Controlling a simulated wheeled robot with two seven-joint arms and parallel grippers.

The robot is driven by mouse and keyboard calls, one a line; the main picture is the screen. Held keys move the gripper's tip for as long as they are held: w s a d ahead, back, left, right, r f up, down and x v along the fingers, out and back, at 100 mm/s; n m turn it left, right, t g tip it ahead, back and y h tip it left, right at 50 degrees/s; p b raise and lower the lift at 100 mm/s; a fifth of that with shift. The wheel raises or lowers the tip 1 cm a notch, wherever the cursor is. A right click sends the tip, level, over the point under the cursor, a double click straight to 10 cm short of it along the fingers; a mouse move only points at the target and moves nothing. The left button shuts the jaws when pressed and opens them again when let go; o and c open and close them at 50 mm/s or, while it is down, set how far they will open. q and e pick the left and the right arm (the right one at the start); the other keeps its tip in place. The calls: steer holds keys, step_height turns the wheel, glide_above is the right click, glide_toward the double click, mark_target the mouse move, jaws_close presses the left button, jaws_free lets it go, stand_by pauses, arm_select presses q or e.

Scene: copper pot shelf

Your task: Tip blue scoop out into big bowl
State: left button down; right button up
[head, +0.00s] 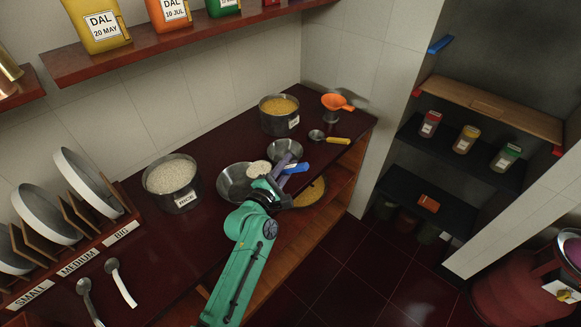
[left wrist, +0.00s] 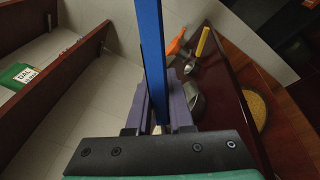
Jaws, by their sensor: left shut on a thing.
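My left gripper (head: 286,172) is shut on the handle of the blue scoop (head: 297,168). In the left wrist view the blue handle (left wrist: 152,60) stands between the purple fingers. The scoop's head, with pale rice-like grains (head: 258,168) in it, appears over the right part of the big bowl (head: 229,186). The big bowl is a wide steel bowl on the dark red counter; my gripper hides part of its right side. The grains look level; I cannot tell the scoop's exact tilt or height. My right gripper is not in view.
A pot of rice (head: 172,196) stands left of the big bowl. A smaller steel bowl (head: 285,149) is close behind the scoop. A pot of dal (head: 280,120), an orange funnel-like piece (head: 337,102) and a yellow-handled scoop (head: 330,139) are farther back. Plates (head: 50,215) stand at left.

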mark_target(271, 166)
arm_select(q)
steer(key=a+n, duration=0.1)
steer(key=n, duration=0.1)
steer(key=w+a+n+b, duration=0.1)
steer(key=a+n, duration=0.1)
steer(key=w+a+n+b, duration=0.1)
steer(key=a, duration=0.1)
steer(key=shift+w+r+n, duration=0.1)
steer(key=shift+r+n, duration=0.05)
steer(key=shift+n, duration=0.25)
steer(key=shift+w+a+r, duration=0.1)
steer(key=shift+a+r, duration=0.05)
steer(key=shift+r, duration=0.05)
steer(key=shift+w+a+r+n, duration=0.4)
steer(key=shift+a+n, duration=0.4)
steer(key=shift+n, duration=0.15)
steer(key=shift+w+a+r+n, duration=0.3)
steer(key=shift+a+r+n, duration=0.1)
steer(key=shift+a+n, duration=0.45)
steer(key=shift+w+a+r+n, duration=0.4)
steer(key=shift+a+n, duration=0.3)
steer(key=shift+n, duration=0.3)
steer(key=w+a+f+n+p, duration=0.2)
steer(key=w+a+n+p, duration=0.1)
steer(key=a+n, duration=0.6)
steer(key=shift+w+n, duration=0.3)
steer(key=shift+w, duration=0.25)
steer(key=shift+a+f, duration=0.1)
